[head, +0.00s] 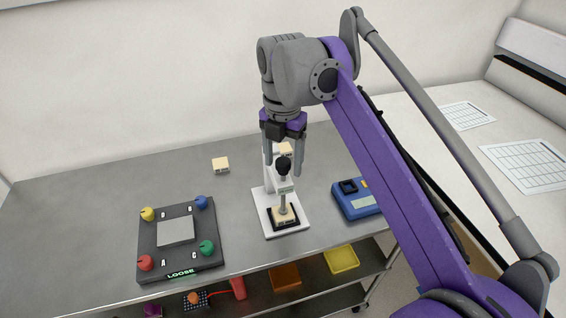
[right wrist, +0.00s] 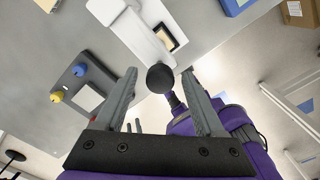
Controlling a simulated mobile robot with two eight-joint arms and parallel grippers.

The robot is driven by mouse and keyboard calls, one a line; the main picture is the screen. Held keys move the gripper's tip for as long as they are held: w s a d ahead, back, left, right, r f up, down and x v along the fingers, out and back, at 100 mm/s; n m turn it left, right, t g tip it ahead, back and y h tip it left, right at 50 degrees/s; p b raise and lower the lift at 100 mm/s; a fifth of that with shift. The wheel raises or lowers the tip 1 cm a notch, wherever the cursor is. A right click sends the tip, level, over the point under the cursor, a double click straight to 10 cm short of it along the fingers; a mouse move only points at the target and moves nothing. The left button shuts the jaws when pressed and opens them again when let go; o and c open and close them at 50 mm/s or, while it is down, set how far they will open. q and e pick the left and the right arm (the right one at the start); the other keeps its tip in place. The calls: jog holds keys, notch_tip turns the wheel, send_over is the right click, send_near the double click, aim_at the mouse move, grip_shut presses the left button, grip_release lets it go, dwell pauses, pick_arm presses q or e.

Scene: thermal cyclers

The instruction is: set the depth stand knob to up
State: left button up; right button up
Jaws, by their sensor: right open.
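The depth stand is white, with a flat base (head: 265,212) on the bench and an upright post behind. In the right wrist view the ball (right wrist: 160,79) shows between the fingertips, with gaps to both and no visible contact. The white stand (right wrist: 136,28) lies beyond it. My left gripper is not in view.
A dark device (head: 150,240) with coloured knobs and a "LOOSE" label sits to the left. A blue device (head: 352,207) is close on the right, partly behind my arm. The bench's left part is clear. A lower shelf holds trays (head: 341,259).

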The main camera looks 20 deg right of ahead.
jog(key=shift+f, duration=0.25)
grip_shut()
dwell(1.4)
